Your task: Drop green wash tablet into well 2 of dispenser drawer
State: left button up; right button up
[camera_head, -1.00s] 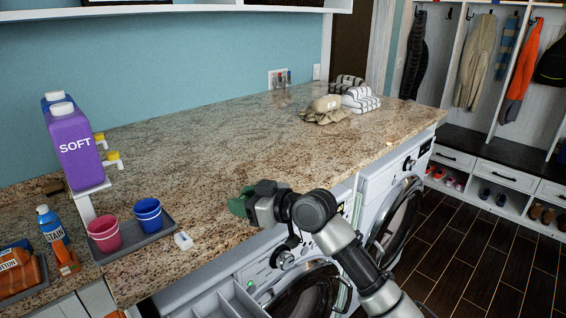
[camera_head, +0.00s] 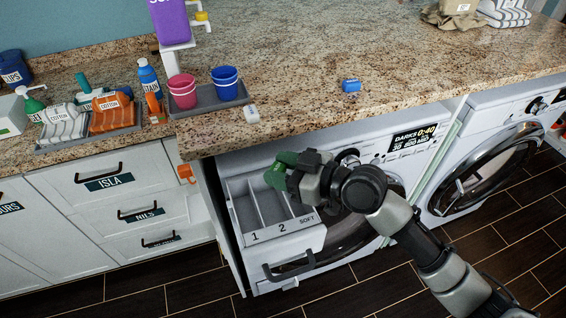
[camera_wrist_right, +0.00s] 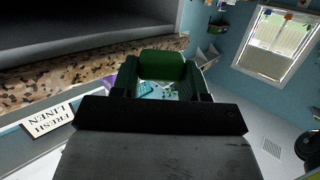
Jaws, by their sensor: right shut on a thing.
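The dispenser drawer (camera_head: 318,240) is pulled out of the left washer. Its front carries the labels 1, 2 and SOFT, and its long wells lie open from above. My right gripper (camera_head: 278,172) is over the rear part of the drawer, shut on the green wash tablet (camera_head: 274,178). In the right wrist view the green tablet (camera_wrist_right: 162,65) shows between the fingers (camera_wrist_right: 160,82). The gripper and tablet hide the back ends of some wells. I cannot tell exactly which well the tablet is over. My left gripper is not in view.
The granite counter edge (camera_head: 330,122) runs just behind and above the drawer. A blue tablet (camera_head: 351,85), a small white item (camera_head: 251,113) and a grey tray (camera_head: 212,99) with two cups are on the counter. White cabinet drawers (camera_head: 110,185) stand at the left.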

notch_tip(320, 180, down, 2)
jog(key=shift+f+b, duration=0.15)
jog(key=shift+b, duration=0.4)
jog(key=shift+f, duration=0.15)
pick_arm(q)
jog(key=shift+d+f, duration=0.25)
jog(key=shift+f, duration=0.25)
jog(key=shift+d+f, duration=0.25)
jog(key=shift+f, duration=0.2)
pick_arm(e)
jog(key=o, duration=1)
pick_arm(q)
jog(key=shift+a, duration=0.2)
pick_arm(e)
jog(key=shift+d, duration=0.15)
